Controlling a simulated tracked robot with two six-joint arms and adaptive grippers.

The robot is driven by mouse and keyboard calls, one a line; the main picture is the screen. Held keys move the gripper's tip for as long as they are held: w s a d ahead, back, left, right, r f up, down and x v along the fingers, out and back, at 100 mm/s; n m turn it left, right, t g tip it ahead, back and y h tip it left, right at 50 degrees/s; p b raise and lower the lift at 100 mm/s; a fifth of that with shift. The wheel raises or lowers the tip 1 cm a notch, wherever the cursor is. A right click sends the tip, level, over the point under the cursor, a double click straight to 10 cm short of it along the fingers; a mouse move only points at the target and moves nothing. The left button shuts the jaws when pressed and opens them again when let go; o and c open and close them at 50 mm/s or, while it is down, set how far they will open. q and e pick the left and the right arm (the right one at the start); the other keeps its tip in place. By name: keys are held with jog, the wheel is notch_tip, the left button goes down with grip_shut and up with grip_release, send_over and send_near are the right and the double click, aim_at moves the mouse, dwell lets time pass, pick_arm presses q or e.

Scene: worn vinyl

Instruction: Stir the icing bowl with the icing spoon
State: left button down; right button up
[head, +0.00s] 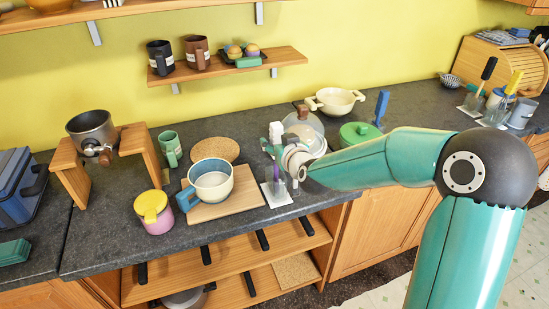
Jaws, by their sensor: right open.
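A blue and cream bowl with a blue handle, which looks like the icing bowl (213,188), stands upright on a wooden board (238,194) on the dark counter. Just right of the board, a clear glass (276,190) stands on a white mat (283,201). A thin purple upright thing shows at the glass, perhaps the icing spoon; its upper part is hard to separate from my gripper. My right gripper (272,153) is open above and beside the glass. I cannot tell whether it touches the purple thing. My left gripper is not in view.
A yellow-lidded pink jar (154,213), a green mug (171,149) and a cork mat (214,150) are near the bowl. A glass dome (303,125), a green lid (359,133) and a cream pot (335,101) stand behind my right arm. A shelf (229,66) hangs above.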

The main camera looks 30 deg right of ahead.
jog(key=shift+b, duration=0.35)
dwell(0.4)
grip_shut()
